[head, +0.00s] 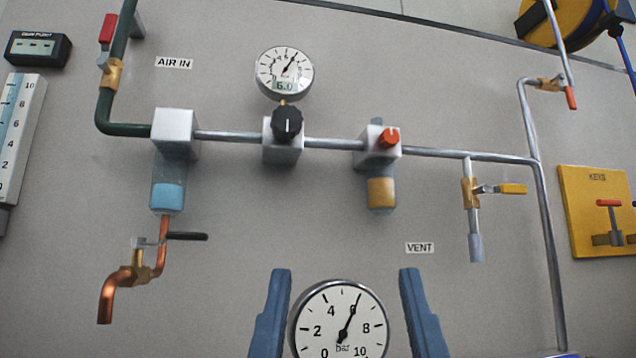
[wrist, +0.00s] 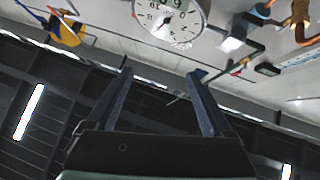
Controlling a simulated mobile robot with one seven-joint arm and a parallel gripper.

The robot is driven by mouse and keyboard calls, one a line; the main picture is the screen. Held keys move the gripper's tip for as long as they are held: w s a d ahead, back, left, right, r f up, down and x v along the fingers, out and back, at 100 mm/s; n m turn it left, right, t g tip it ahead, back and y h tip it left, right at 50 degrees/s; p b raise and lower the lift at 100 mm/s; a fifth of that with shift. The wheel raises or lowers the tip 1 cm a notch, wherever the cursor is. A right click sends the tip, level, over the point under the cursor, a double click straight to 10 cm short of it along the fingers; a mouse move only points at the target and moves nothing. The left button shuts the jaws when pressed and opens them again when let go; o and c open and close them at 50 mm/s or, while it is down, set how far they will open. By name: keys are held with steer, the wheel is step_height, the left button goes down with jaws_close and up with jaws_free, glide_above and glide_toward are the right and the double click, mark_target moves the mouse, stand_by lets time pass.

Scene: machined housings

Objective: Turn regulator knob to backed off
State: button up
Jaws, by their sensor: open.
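The regulator knob (head: 287,122) is black with a pale pointer line that stands about upright. It sits on the front of a white regulator block (head: 282,152) in the pipe line, in the head view. A small round gauge (head: 284,73) above it shows 6.0 on its display. My gripper (head: 345,271) has two blue fingers, spread apart and empty, low in the head view, below and right of the knob. In the wrist view my gripper (wrist: 160,72) also shows open with nothing between the fingers. I cannot make out the knob in the wrist view.
A large bar gauge (head: 341,322) shows between my fingers, its needle near 6. An orange knob (head: 389,138) is right of the regulator; a filter bowl (head: 169,185) is left. A yellow-handled vent valve (head: 499,189) and copper drain (head: 132,275) flank the lower wall.

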steer(key=shift+r, duration=0.1)
steer(key=w+r+m+g+y+p, duration=0.1)
steer(key=w+r+m+p, duration=0.1)
steer(key=p, duration=0.5)
steer(key=w+a+r+m+g+y+p, duration=0.1)
steer(key=w+r+m+p, duration=0.2)
steer(key=r+p, duration=0.2)
steer(key=w+a+r+m+g+y+p, duration=0.1)
steer(key=w+r+m+p, duration=0.1)
steer(key=p, duration=0.8)
steer(key=shift+w+r+m+g, duration=0.2)
steer(key=shift+r+m+g, duration=0.1)
steer(key=shift+r+m, duration=0.35)
steer(key=w+a+r+m+g+y+p, duration=0.15)
steer(key=r+m+p, duration=0.35)
steer(key=p, duration=0.7)
steer(key=w+r+m+g+p, duration=0.25)
steer(key=m+p, duration=0.35)
steer(key=p, duration=0.5)
steer(key=m+g+p, duration=0.2)
steer(key=m+p, duration=0.9)
steer(key=p, duration=0.8)
glide_toward(287, 115)
steer(key=p+x, duration=0.2)
steer(key=x, duration=0.9)
steer(key=shift+w+a, duration=0.15)
steer(key=shift+w, duration=0.15)
jaws_close()
